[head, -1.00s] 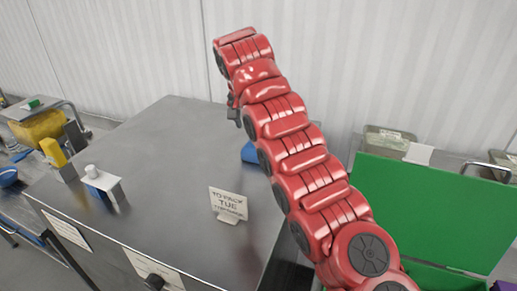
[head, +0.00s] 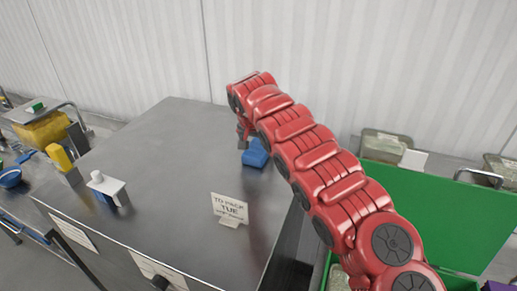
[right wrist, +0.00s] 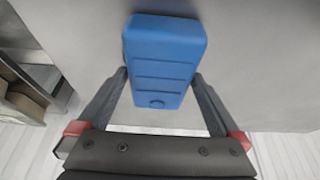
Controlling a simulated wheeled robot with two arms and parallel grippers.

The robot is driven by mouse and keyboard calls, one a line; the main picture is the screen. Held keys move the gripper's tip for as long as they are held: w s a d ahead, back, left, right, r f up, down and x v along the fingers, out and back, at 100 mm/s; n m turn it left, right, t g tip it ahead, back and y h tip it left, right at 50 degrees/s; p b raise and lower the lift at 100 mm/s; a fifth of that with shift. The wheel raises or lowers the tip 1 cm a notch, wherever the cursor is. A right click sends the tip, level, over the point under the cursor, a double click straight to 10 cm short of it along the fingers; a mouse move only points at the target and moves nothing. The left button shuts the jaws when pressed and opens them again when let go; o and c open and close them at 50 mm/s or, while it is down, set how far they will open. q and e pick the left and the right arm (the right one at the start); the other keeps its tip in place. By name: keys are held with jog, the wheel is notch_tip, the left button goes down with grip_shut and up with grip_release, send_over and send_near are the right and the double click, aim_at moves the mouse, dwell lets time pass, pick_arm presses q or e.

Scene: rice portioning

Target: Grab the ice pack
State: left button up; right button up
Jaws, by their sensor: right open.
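The ice pack (head: 256,154) is a blue block lying on the steel table top, near its right side. In the right wrist view the ice pack (right wrist: 165,50) shows ridges across its face and a round cap at its near end. My right gripper (right wrist: 160,75) is open, with one finger on each side of the cap end of the ice pack. I cannot tell whether the fingers touch it. In the head view my right gripper (head: 243,138) is partly hidden by my red arm, just behind and left of the ice pack. My left gripper is not in view.
A white sign (head: 230,208) stands on the steel table (head: 150,170) in front of the ice pack. A white-topped dispenser (head: 107,187) is at the table's left edge. A green lid (head: 420,205) stands at the right. The table's middle is clear.

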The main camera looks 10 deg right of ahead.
jog(key=shift+c, duration=0.3)
jog(key=c, duration=1.4)
jog(key=shift+r, duration=0.15)
